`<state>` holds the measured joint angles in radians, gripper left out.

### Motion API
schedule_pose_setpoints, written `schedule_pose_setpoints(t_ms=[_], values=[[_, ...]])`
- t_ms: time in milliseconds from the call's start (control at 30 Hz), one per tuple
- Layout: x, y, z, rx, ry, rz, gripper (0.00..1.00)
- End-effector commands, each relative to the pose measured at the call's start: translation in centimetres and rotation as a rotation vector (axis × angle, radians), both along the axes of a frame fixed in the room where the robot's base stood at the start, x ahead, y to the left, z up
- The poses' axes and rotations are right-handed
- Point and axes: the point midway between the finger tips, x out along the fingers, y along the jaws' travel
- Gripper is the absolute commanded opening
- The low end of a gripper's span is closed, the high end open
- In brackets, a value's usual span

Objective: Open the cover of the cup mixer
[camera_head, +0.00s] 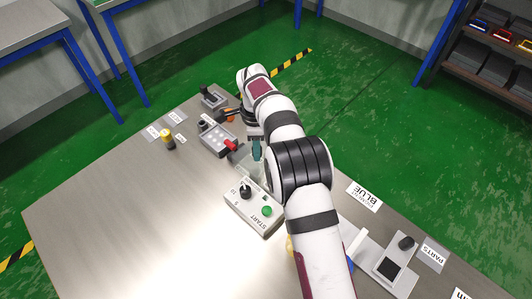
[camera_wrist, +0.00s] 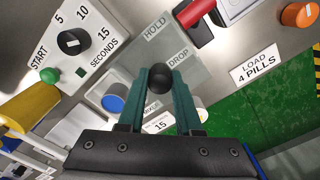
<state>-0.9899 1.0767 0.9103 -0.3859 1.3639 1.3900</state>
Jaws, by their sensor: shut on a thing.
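My gripper (camera_wrist: 161,76) is shut on a round black knob (camera_wrist: 162,82), held between the green fingertips. The knob sits over a grey see-through panel, which looks like the cover (camera_wrist: 128,62). Whether the cover is tilted or flat, I cannot tell. A blue round thing with a pale rim (camera_wrist: 113,98) shows beside the left finger. The mixer's white control box (camera_wrist: 85,25) has a black dial and a green START button. In the head view the box (camera_head: 243,212) stands just in front of my gripper (camera_head: 257,156); the knob is hidden there.
A red lever (camera_head: 231,145) on a grey unit stands close behind my gripper. The wrist view also shows HOLD and DROP labels, an orange knob (camera_wrist: 300,15) and a yellow cylinder (camera_wrist: 30,107). A black-and-yellow piece (camera_head: 168,139) stands left. The table's left front (camera_head: 110,220) is clear.

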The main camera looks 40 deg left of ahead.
Motion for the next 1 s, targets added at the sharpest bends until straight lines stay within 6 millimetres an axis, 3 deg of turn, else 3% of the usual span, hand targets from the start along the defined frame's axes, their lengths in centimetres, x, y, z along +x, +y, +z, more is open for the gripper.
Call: schedule_pose_setpoints(t_ms=[233,267,400,767,867,1000], values=[[0.0,0.0,0.0,0.001,-0.001,0.0,0.0],[0.0,0.0,0.0,0.001,-0.001,0.0,0.39],[0.0,0.0,0.0,0.001,-0.001,0.0,0.64],[0.0,0.0,0.5,0.001,-0.001,0.001,0.64],[0.1,0.0,2.1,0.003,-0.003,0.001,0.64],[0.1,0.1,5.8,0.004,-0.003,0.0,0.64]])
